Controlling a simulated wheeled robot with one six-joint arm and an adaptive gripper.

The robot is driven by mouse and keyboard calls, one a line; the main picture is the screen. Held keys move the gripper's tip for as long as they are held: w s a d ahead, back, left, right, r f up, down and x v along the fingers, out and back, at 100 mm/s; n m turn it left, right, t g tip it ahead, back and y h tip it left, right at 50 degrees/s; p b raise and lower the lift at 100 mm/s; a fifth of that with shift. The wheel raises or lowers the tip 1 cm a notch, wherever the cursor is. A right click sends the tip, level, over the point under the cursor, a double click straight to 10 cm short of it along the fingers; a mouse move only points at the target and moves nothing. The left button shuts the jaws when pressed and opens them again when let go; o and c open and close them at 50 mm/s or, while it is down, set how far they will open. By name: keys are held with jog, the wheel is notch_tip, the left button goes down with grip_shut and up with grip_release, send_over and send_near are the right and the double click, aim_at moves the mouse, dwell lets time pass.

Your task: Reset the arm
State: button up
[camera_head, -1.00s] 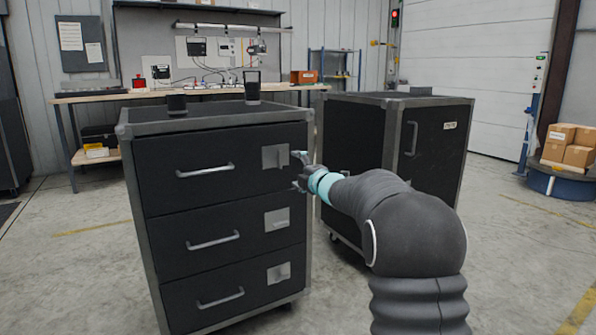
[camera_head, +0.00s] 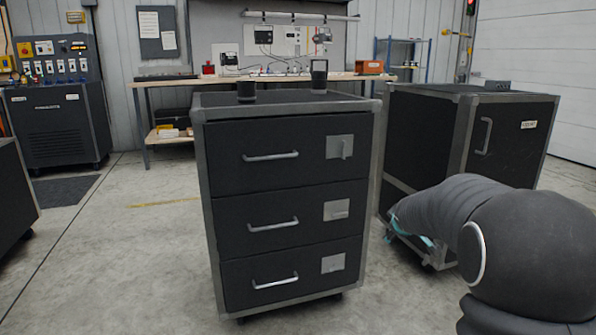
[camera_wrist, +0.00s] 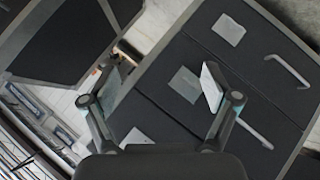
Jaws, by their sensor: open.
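My arm (camera_head: 455,215) reaches in from the lower right in the head view, and its end points low toward the gap right of the drawer cabinet (camera_head: 283,113). My gripper is mostly hidden behind the arm there. In the wrist view my gripper (camera_wrist: 161,88) is open, its two pads wide apart with nothing between them. The drawer cabinet lies beyond the pads in that view, tilted, with its handles and square latch plates (camera_wrist: 186,84) showing. The three drawers look shut. No contact between gripper and cabinet shows.
A second black cabinet (camera_head: 412,140) stands close on the right, near my arm. A workbench (camera_head: 160,82) runs behind. Open floor (camera_head: 130,240) lies to the left.

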jog(key=s+a+r+m+g+y+p, duration=0.1)
jog(key=s+a, duration=0.3)
jog(key=s, duration=1)
jog(key=s+a+r+m+g+y+p, duration=0.1)
jog(key=s+a+m, duration=0.3)
jog(key=s, duration=1)
jog(key=s+a+r+m+g+p, duration=0.2)
jog(key=s+a, duration=0.3)
jog(key=s, duration=1)
jog(key=shift+r+g+y, duration=0.25)
jog(key=shift+g+y, duration=0.15)
jog(key=shift+c, duration=0.2)
